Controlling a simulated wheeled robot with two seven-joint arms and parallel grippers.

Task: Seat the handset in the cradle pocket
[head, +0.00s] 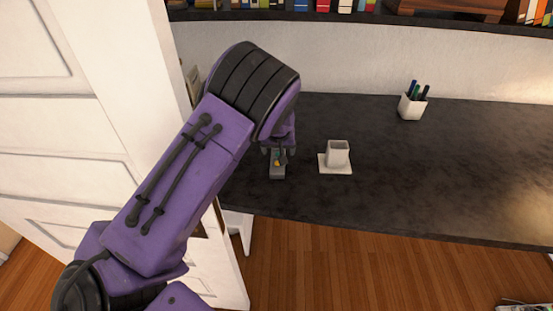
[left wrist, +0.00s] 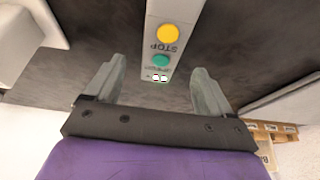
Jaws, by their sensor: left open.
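The handset (head: 277,171) is a small grey block with coloured buttons, lying on the dark desk at the front left. In the left wrist view the handset (left wrist: 154,12) shows a yellow button, a teal button and upside-down STOP lettering. My left gripper (head: 279,151) is above it, partly hidden by my arm. In the left wrist view my left gripper (left wrist: 158,72) is open, its fingers apart on either side of the handset's near end, with gaps. The cradle (head: 338,155) is a pale square pocket on a flat base, right of the handset. My right gripper is not in view.
The dark desk (head: 430,180) is clear to the right of the cradle. A white pen cup (head: 411,107) stands at the back. A white door (head: 95,110) is on the left. Books line a shelf (head: 330,15) above the desk. Wooden pallets (left wrist: 272,132) show in the left wrist view.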

